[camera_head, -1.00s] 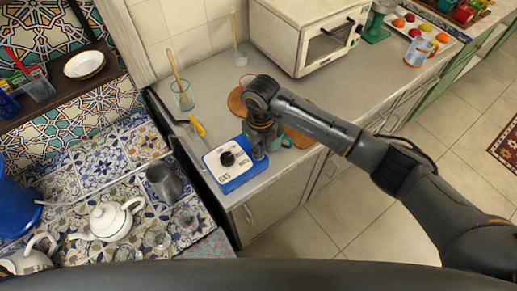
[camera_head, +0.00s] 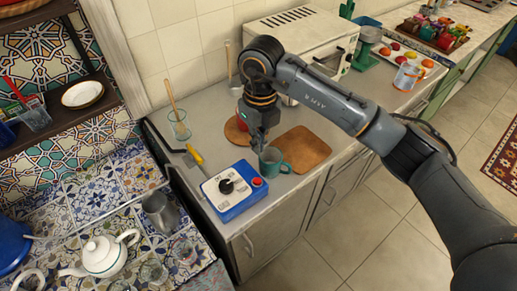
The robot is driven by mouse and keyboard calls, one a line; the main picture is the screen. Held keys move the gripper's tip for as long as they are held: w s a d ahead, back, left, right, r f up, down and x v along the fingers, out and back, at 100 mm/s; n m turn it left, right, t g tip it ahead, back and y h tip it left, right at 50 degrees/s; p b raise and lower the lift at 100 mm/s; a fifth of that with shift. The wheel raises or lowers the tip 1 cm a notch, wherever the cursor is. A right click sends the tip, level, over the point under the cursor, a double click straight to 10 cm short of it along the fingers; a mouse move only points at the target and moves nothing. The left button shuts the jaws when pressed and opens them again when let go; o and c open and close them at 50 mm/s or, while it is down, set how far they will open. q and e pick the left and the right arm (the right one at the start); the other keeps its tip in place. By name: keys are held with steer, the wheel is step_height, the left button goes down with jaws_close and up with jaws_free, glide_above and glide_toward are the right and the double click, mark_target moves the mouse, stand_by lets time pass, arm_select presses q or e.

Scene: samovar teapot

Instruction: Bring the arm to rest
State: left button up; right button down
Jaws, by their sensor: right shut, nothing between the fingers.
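My right arm reaches in from the right across the counter. My right gripper (camera_head: 258,143) points down above the counter, shut and empty. Just below and to the right of it stands a teal cup (camera_head: 272,160); I cannot tell whether they touch. A blue and white control box (camera_head: 232,189) with a black knob and a red button lies to the left and in front of the gripper. My left gripper is not in the view.
A white oven (camera_head: 298,45) stands behind my right arm. A glass (camera_head: 180,126) with a stick and a yellow-handled tool (camera_head: 195,155) are on the left. A white teapot (camera_head: 101,256) and metal jug (camera_head: 159,210) stand on the tiled surface.

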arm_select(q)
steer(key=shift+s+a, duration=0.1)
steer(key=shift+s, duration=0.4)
